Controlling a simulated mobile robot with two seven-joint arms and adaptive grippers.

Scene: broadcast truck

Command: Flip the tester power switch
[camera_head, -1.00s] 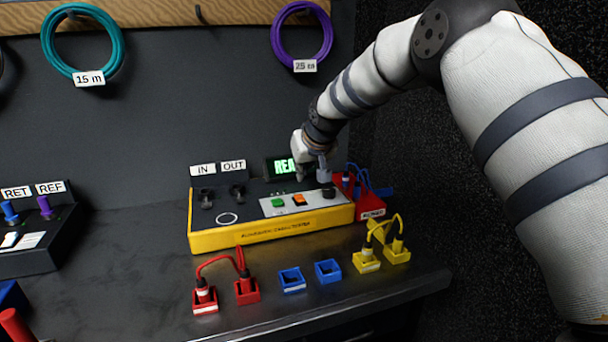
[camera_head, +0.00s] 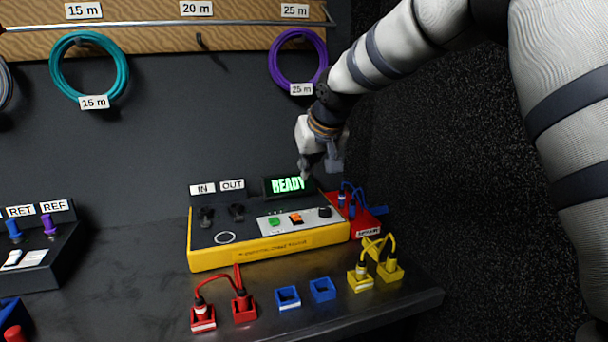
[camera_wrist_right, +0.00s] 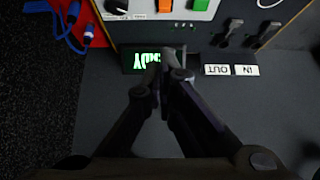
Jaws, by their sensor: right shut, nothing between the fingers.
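The yellow cable tester (camera_head: 215,261) stands on the bench. Its grey panel carries a green button (camera_head: 275,222), an orange switch (camera_head: 296,218) and a black knob (camera_head: 325,212); which one is the power switch I cannot read. Its display (camera_head: 289,185) is lit with green READY text. In the right wrist view the orange switch (camera_wrist_right: 165,5) and the display (camera_wrist_right: 137,63) show upside down. My right gripper (camera_head: 308,177) is shut and empty, above the back of the tester by the display, apart from the panel controls. My left gripper is out of view.
A red box (camera_head: 367,226) with blue leads sits right of the tester. Red (camera_head: 244,309), blue (camera_head: 288,297) and yellow (camera_head: 360,282) sockets line the bench front. A RET/REF unit (camera_head: 40,256) stands at left. Coiled cables hang on the back wall.

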